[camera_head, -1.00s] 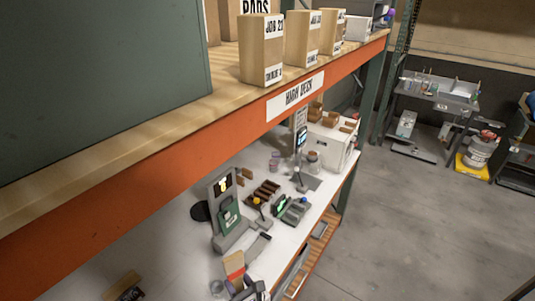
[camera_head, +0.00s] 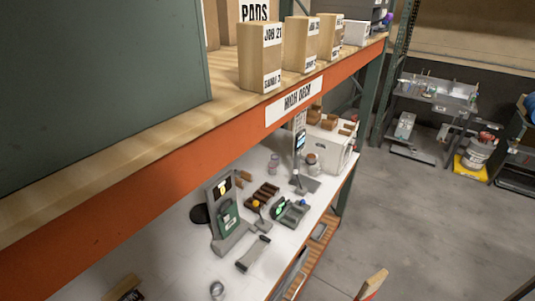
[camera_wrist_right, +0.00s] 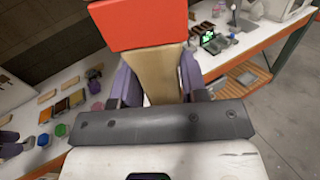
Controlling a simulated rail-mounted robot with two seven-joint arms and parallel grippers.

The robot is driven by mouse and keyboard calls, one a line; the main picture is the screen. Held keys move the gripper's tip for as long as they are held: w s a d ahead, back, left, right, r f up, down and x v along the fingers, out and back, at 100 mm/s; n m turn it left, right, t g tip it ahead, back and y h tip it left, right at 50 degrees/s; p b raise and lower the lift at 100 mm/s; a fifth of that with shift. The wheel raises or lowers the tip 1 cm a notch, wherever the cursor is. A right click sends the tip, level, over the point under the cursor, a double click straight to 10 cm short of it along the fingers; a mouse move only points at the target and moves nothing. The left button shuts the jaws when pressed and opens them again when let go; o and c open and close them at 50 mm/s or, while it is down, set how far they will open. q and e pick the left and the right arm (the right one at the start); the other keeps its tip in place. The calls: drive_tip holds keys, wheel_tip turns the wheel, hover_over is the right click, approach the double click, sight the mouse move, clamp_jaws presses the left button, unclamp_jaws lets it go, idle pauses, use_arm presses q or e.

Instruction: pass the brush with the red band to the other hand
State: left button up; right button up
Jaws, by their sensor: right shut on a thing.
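The brush with the red band (camera_wrist_right: 158,72) is held in my right gripper (camera_wrist_right: 160,88). In the right wrist view its tan wooden part lies between the two purple fingers, and its wide red part fills the top of the picture. In the head view only a tan and red end of the brush (camera_head: 372,284) shows at the bottom edge, in front of the bench and over the floor. The right gripper itself is outside the head view. A dark purple and grey shape (camera_wrist_right: 10,146) at the left edge of the wrist view may be part of my left gripper; its jaws cannot be made out.
The white bench (camera_head: 180,258) carries a grey and green device (camera_head: 226,215), a grey-handled tool (camera_head: 253,253) and small trays. The orange shelf beam (camera_head: 190,155) crosses above it, with boxes on the deck. Open floor (camera_head: 430,230) lies to the right.

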drive_tip(key=shift+r+m+p, duration=0.25)
drive_tip(key=shift+m+p, duration=0.65)
drive_tip(key=shift+p, duration=0.3)
drive_tip(key=shift+f+m+b, duration=0.2)
drive_tip(key=shift+m+b, duration=0.15)
drive_tip(key=shift+m, duration=1.15)
use_arm(q)
wheel_tip(320, 180, up, 3)
drive_tip(key=shift+f, duration=0.2)
use_arm(e)
drive_tip(key=shift+m, duration=0.3)
